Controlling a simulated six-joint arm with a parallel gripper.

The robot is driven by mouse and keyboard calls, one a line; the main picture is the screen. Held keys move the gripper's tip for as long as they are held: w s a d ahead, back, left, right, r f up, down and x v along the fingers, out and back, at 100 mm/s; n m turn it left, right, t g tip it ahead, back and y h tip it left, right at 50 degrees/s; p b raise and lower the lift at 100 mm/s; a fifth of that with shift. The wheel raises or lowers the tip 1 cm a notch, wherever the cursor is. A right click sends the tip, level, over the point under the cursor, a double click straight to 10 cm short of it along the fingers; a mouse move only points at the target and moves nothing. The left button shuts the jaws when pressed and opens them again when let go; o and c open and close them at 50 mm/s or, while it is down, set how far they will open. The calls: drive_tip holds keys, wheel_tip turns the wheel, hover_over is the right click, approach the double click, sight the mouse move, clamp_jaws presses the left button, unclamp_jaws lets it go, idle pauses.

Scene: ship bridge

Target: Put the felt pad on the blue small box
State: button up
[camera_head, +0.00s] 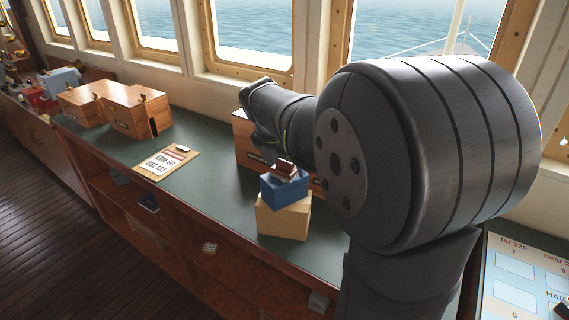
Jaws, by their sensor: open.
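The blue small box (286,191) sits on top of a larger tan box (284,219) on the green counter. A small dark red piece (285,171), which looks like the felt pad, lies on top of the blue box. My gripper (274,158) is open, just above and behind the red piece at its left. The fingertips are small and dark here, so I cannot tell whether they touch the piece.
A wooden case (242,140) stands behind the boxes, partly hidden by my arm. A clipboard (164,165) with a small block (183,149) lies to the left. Wooden cases (122,110) stand at far left. A printed chart (520,280) is at right. Green counter is clear between clipboard and boxes.

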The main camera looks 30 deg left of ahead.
drive_tip(key=v, duration=1.2)
drive_tip(key=shift+f, duration=0.1)
drive_tip(key=x, duration=1.1)
drive_tip(key=shift+w+f, duration=0.15)
drive_tip(key=shift+f, duration=0.15)
drive_tip(key=shift+w+r, duration=0.1)
drive_tip(key=shift+r, duration=1.65)
drive_tip(key=shift+f, duration=0.1)
